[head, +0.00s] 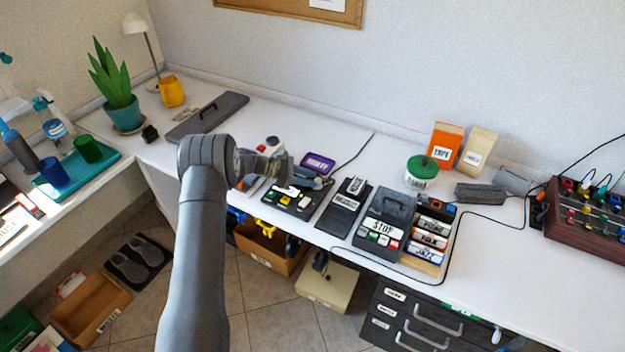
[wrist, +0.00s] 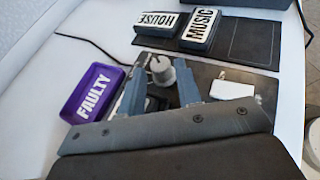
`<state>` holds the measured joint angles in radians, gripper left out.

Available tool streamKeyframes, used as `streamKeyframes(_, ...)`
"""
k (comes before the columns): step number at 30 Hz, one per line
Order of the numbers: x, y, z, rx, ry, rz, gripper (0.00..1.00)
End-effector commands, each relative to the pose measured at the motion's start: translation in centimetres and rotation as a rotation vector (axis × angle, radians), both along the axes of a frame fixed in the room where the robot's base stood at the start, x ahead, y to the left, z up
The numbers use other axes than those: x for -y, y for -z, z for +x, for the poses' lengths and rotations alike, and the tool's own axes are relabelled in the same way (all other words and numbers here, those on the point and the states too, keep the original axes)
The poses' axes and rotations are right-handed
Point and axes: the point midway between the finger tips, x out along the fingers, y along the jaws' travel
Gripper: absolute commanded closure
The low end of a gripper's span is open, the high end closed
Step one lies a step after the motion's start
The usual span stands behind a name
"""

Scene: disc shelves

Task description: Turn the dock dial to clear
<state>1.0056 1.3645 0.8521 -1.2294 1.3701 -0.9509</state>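My gripper (wrist: 160,80) shows in the wrist view with its two blue-grey fingers apart, over a dark dock plate (wrist: 212,72). A pale grey round knob (wrist: 160,68), which looks like the dock dial, shows between the fingertips. I cannot tell whether the fingers touch it. A white block (wrist: 232,89) sits on the plate to the right of the fingers. No "clear" mark can be read, and the dial's setting cannot be told. In the head view my gripper (head: 272,168) is above the back of the dark dock (head: 300,208), and the arm hides part of it.
A purple tray marked FAULTY (wrist: 95,92) lies close to the left finger. A black rack (head: 340,215) with HOUSE (wrist: 157,22) and MUSIC (wrist: 201,28) discs lies beyond the dock. A grey STOP box (head: 385,225) stands further right. A cable crosses the desk behind.

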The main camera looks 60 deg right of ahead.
Motion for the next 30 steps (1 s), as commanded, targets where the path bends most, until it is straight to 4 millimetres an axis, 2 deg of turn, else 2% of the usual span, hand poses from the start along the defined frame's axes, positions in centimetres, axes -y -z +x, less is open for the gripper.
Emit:
streamKeyframes(12,-4.7,-3.8,8.2,0.001,-0.003,0.0,0.69)
streamKeyframes(18,-6.3,-5.2,11.1,0.001,-0.003,0.0,0.69)
streamKeyframes(24,-7.1,-5.8,12.2,0.001,-0.001,0.001,0.69)
streamKeyframes(30,-7.1,-5.8,12.3,0.001,-0.001,0.001,0.69)
